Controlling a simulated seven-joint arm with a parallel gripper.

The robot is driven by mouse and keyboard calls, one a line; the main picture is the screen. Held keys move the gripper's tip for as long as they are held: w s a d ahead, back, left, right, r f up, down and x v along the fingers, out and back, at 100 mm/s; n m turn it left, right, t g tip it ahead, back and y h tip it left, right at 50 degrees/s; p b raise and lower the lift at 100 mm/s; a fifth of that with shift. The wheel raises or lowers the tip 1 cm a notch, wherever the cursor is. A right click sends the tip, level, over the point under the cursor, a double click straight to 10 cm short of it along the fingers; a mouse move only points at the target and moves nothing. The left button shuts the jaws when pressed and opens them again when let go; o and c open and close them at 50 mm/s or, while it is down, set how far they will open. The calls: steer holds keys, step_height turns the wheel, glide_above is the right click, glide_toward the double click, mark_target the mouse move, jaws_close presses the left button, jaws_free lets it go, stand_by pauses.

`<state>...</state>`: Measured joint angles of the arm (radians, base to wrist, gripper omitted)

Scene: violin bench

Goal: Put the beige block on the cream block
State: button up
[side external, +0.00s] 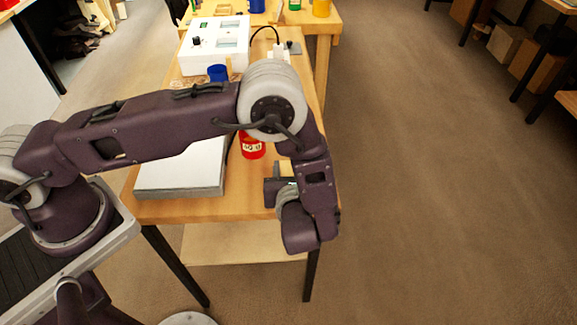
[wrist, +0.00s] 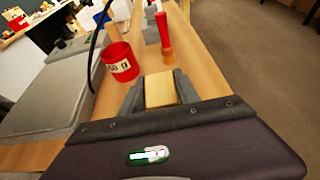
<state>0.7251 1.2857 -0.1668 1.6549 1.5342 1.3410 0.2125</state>
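My gripper (wrist: 161,88) is low over the near right part of the wooden table. In the wrist view its two dark fingers press against the sides of a beige block (wrist: 160,90), which fills the space between them. In the side view my gripper (side external: 279,190) shows at the table's right edge, partly covered by my wrist, and the block cannot be made out there. Whether the block touches the table is unclear. I cannot pick out a cream block in either view.
A red labelled cup (wrist: 119,62) stands ahead and left of my gripper. A red-handled upright object (wrist: 163,35) stands straight ahead. A grey-white slab (side external: 180,167) lies left on the table (side external: 245,206). A white box (side external: 213,45) and blue cup (side external: 218,73) are farther back.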

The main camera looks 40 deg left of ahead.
steer(key=o, duration=0.3)
steer(key=shift+r, duration=0.2)
steer(key=v, duration=1.2)
steer(key=s+a+r+n+g+h, duration=0.1)
steer(key=s+a+r+n+g, duration=0.1)
steer(key=a+r+n+g, duration=0.35)
steer(key=s+a+r+n+g+h, duration=0.1)
steer(key=s+a+r+n+g, duration=0.15)
steer(key=a+r+n, duration=0.7)
steer(key=s+r+n+t+h, duration=0.1)
steer(key=s+r+n+h, duration=0.1)
steer(key=s+r+n, duration=0.1)
steer(key=s+r+n+t+h, duration=0.1)
steer(key=s+r+n+h, duration=0.2)
steer(key=s+n, duration=0.2)
steer(key=s+r+n+t+h, duration=0.2)
steer(key=s+r+n, duration=0.2)
steer(key=shift+s+h, duration=0.1)
steer(key=shift+h, duration=0.2)
